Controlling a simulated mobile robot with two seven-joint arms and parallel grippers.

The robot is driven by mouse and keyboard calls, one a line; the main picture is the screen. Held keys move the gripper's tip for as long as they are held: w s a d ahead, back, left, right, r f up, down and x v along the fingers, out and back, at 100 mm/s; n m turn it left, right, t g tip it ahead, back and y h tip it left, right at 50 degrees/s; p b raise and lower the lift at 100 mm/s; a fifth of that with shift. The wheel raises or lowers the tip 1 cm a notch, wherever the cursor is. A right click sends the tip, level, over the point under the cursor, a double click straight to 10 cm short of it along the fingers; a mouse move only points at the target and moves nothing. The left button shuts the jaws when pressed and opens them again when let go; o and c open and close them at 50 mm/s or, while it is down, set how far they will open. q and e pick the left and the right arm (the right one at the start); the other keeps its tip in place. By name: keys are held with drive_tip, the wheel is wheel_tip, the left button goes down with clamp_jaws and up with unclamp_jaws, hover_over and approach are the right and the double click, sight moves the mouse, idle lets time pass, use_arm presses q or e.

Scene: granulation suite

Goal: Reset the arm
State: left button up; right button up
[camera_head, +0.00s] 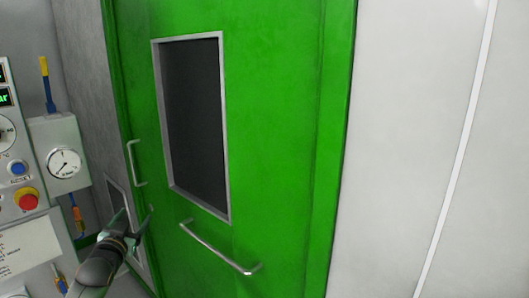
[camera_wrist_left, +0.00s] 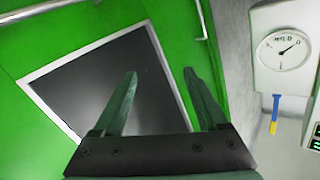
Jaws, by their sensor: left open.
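My left gripper (camera_head: 132,226) comes in from the lower left in the head view, in front of the lower left part of a green door (camera_head: 270,120). In the left wrist view its two fingers (camera_wrist_left: 160,95) are spread apart with nothing between them. Behind the fingers, the wrist view shows the door's dark window (camera_wrist_left: 95,85) and part of the green door. The gripper appears apart from the door handles, though its exact distance from the door is hard to tell. My right gripper is not in view.
The door has a horizontal bar handle (camera_head: 218,250) and a vertical handle (camera_head: 136,163). At left are a gauge box (camera_head: 62,150) and a control panel with a red button (camera_head: 27,199) and a blue button (camera_head: 18,168). A plain pale wall (camera_head: 420,150) fills the right.

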use_arm(q)
drive_tip(key=s+d+f+g+h, duration=0.15)
drive_tip(key=s+d+f, duration=0.35)
drive_tip(key=s+f, duration=0.55)
drive_tip(key=s+d+f+g+h, duration=0.1)
drive_tip(key=s+d+f+g, duration=0.2)
drive_tip(key=s+d+f, duration=0.7)
drive_tip(key=s+d+f+g+h, duration=0.1)
drive_tip(key=s+d+f, duration=0.1)
drive_tip(key=s+f, duration=0.4)
drive_tip(key=s+d+f+g, duration=0.1)
drive_tip(key=s+f, duration=0.5)
drive_tip(key=s, duration=0.8)
drive_tip(key=shift+s+d+g+h, duration=0.3)
drive_tip(key=shift+d+g+h, duration=0.05)
drive_tip(key=shift+g, duration=0.4)
drive_tip(key=shift+f, duration=0.1)
